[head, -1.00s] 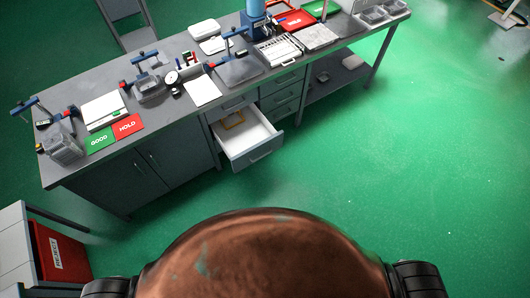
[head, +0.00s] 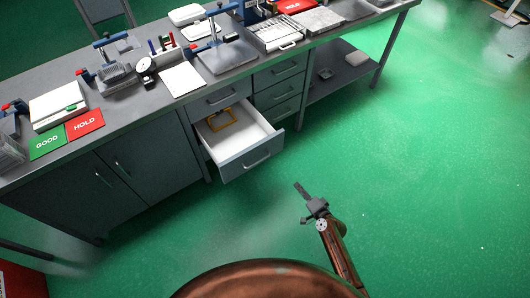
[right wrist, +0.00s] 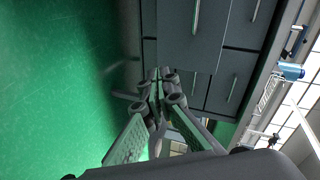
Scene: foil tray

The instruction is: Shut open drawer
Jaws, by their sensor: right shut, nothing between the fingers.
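The open drawer (head: 240,140) sticks out of the grey workbench, below a shut drawer. Its inside is white, its front is grey with a bar handle (head: 257,160), and a yellow-brown frame-shaped item (head: 222,118) lies in it. My right gripper (head: 299,188) is shut and empty, in front of the drawer and to its right, apart from it in the head view. In the right wrist view its fingers (right wrist: 154,75) are together, with grey drawer fronts and handles beyond. My left gripper is not in view.
The workbench top (head: 130,75) carries a green GOOD card (head: 47,142), a red HOLD card (head: 85,123), clamps and trays. Shut drawers (head: 278,95) are right of the open one, cabinet doors (head: 120,185) left. The green floor (head: 420,180) in front is clear.

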